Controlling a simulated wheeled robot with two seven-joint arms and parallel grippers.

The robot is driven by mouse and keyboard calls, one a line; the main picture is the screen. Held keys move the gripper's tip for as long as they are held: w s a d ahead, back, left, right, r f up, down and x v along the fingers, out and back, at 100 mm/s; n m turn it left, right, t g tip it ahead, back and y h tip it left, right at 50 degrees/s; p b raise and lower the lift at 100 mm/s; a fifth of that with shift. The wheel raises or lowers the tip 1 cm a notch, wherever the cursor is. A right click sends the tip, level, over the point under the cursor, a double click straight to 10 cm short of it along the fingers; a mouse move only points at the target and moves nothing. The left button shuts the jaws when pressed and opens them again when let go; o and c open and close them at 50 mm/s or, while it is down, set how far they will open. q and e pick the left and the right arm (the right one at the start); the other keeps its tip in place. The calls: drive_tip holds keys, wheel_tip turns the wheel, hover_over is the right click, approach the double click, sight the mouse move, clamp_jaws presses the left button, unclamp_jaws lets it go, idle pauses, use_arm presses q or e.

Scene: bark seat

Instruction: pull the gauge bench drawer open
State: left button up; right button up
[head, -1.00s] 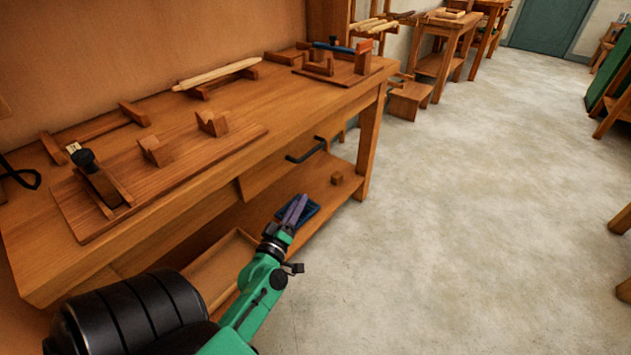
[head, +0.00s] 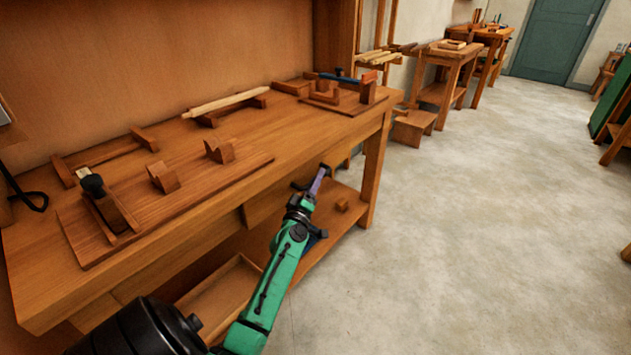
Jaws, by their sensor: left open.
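The gauge bench (head: 235,165) stands along the wall on the left. Its wooden drawer front (head: 262,208) is under the top's front edge and looks closed. The dark bar handle (head: 297,186) is mostly hidden behind my left gripper. My left gripper (head: 320,180) is open, with its purple-grey fingers pointing up and away at the handle. I cannot tell whether the handle lies between the fingers or whether they touch it. My right gripper is not in view.
A wooden board with V-blocks (head: 164,177) lies on the benchtop. An open wooden tray (head: 222,295) and a small wood block (head: 342,205) are on the lower shelf. A blue tray (head: 317,237) is partly behind my arm. The floor (head: 470,230) to the right is clear.

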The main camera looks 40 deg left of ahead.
use_arm(q)
clamp_jaws()
drive_tip(key=shift+f, duration=0.1)
idle(1.2)
